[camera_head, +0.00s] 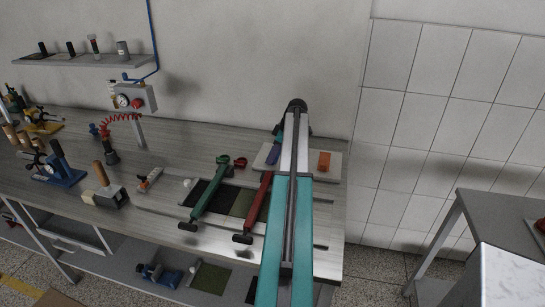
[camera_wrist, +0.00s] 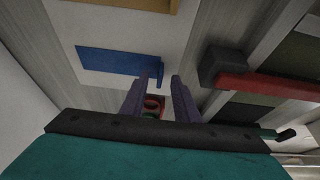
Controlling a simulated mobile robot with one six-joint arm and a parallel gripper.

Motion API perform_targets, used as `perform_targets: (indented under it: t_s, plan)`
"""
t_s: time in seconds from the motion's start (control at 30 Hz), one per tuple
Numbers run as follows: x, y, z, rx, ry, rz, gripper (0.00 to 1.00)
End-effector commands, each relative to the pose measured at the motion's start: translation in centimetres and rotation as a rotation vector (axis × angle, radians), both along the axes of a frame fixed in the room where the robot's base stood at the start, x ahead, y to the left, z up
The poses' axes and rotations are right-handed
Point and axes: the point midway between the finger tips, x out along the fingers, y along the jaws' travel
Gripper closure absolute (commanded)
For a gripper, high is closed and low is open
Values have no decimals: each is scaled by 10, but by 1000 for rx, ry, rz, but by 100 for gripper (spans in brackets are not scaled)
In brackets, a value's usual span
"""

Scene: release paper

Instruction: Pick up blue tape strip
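The blue tape strip (camera_wrist: 112,61) lies on a pale board (camera_wrist: 190,35) in the wrist view, its right end standing up as a small tab. My gripper (camera_wrist: 157,79) has two purple fingers, spread with a clear gap and nothing held between them. The fingertips are close to the strip's tab end in the picture; their height above the board is hard to tell. In the head view my arm hides the middle of the board (camera_head: 262,162). A violet-blue piece (camera_head: 273,154) shows left of the arm; I cannot tell whether it is the strip or a finger.
An orange strip (camera_head: 324,161) lies on the board right of my arm. A red-handled tool (camera_head: 265,192) and a green-handled tool (camera_head: 211,188) lie to the left. A small red object (camera_wrist: 152,103) shows beyond the fingers. The wall is close behind the bench.

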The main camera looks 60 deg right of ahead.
Motion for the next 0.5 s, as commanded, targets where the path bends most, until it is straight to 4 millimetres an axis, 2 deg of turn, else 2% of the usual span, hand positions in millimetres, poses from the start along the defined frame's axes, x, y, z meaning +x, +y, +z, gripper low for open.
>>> perform_targets:
  t_s: [0.2,0.5]
  plan:
    - [3,1,-9,0,0,0,72]
    - [3,1,-9,-1,0,-1,72]
